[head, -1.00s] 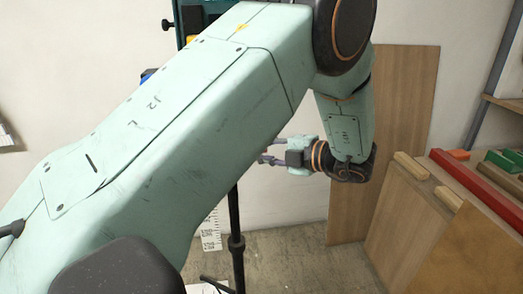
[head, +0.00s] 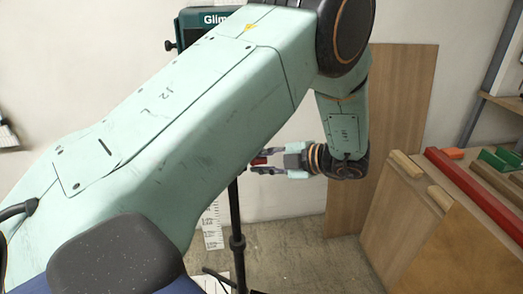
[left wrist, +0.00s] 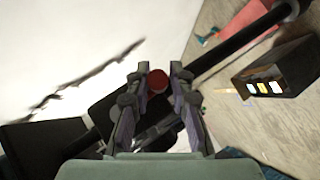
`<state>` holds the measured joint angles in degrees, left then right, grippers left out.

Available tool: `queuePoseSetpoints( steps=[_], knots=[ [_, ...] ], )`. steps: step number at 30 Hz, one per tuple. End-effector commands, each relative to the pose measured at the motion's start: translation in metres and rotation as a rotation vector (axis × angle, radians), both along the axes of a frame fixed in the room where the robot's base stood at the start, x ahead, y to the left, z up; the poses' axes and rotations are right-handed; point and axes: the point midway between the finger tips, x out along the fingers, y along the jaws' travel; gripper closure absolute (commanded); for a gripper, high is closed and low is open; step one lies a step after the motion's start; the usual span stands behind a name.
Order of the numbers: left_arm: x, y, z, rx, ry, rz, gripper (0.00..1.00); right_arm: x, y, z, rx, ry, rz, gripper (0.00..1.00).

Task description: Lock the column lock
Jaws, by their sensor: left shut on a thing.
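A black upright column (head: 236,225) stands on the floor below a dark green device marked "Glim". A small red knob (head: 259,161), which looks like the column lock, sits beside the column. My left gripper (head: 256,166) reaches it from the right and is shut on it. In the left wrist view the red round knob (left wrist: 157,80) shows between the two fingertips (left wrist: 158,76). My left arm hides the upper column and part of the device. My right gripper is not in view.
The green device (head: 212,22) is at the top, behind my arm. A wooden board (head: 400,125) leans on the wall at right. A bench with a red bar (head: 475,190) and wooden blocks (head: 440,198) stands farther right. The floor between is clear.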

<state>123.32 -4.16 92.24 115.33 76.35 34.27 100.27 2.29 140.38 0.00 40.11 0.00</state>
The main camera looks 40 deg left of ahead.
Motion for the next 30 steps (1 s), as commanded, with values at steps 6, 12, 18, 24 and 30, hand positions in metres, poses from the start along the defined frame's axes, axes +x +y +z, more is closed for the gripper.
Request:
queuePoseSetpoints(
  steps=[6,12,18,24,30],
  knots=[
    [-0.0021,-0.001,0.0028,-0.023,0.023,0.003,1.0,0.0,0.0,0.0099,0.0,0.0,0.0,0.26],
    [-0.002,-0.0009,0.0019,-0.024,0.025,0.003,1.0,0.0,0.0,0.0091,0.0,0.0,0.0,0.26],
    [-0.0019,-0.001,0.002,-0.024,0.024,0.002,0.71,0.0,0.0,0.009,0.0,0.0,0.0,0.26],
    [-0.0015,-0.0011,0.0012,-0.026,0.023,0.001,0.59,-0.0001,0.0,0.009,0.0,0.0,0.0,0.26],
    [-0.0013,-0.0014,0.0007,-0.027,0.023,0.0,0.59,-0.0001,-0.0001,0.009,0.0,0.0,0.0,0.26]
  ],
)
